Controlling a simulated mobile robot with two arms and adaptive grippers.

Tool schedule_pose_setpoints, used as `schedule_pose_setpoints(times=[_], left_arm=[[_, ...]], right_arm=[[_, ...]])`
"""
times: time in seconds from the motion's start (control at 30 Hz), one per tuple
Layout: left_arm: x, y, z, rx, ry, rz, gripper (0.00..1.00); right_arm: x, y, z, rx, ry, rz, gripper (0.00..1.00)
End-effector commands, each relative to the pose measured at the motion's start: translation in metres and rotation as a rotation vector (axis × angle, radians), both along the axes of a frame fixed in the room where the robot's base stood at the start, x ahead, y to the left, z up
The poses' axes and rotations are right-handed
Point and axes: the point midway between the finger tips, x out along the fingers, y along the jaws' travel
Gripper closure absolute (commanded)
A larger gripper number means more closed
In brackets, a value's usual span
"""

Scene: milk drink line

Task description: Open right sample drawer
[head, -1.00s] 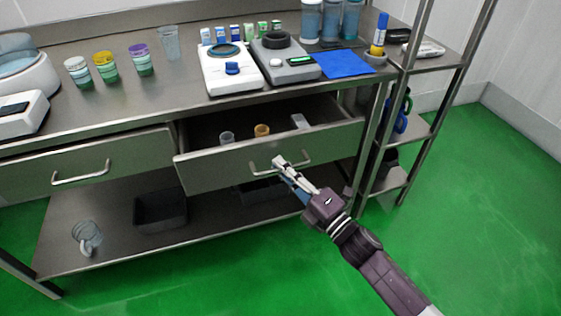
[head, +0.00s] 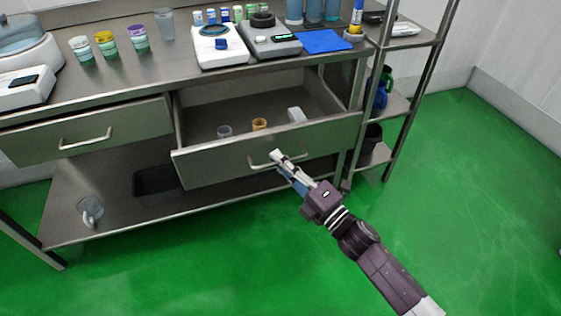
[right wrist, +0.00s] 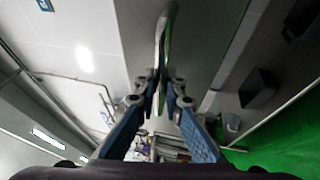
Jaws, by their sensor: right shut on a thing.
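The right sample drawer (head: 215,168) is pulled out from under the steel bench, with its inside in view. It holds a clear cup (head: 224,131), an orange cup (head: 260,124) and a white item (head: 296,115). In the right wrist view the fingers (right wrist: 160,90) are closed together around the handle (right wrist: 163,35). My left gripper is not in view.
The closed left drawer (head: 40,145) is beside it. Jars, scales (head: 218,48) and a blue mat (head: 323,41) stand on the bench top. A pitcher (head: 90,211) and dark bin (head: 155,180) are on the lower shelf. Green floor in front is clear.

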Motion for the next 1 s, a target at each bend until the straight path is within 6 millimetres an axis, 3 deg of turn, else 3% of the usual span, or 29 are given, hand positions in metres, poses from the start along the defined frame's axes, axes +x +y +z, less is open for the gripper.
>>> schedule_pose_setpoints(times=[0.13,0.17,0.3,0.67,1.0], left_arm=[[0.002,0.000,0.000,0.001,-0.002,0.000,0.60],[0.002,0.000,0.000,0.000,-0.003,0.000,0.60],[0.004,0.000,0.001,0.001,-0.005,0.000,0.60],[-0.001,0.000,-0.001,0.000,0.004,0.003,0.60],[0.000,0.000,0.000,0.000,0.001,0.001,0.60]], right_arm=[[0.000,0.000,-0.001,-0.001,0.002,-0.001,1.00],[0.000,0.000,-0.001,-0.001,0.002,-0.001,0.88],[0.000,0.000,-0.001,0.000,0.001,-0.001,0.73],[-0.003,-0.003,-0.002,-0.001,0.002,-0.001,0.73],[-0.048,-0.041,-0.013,-0.002,0.005,-0.001,0.73]])
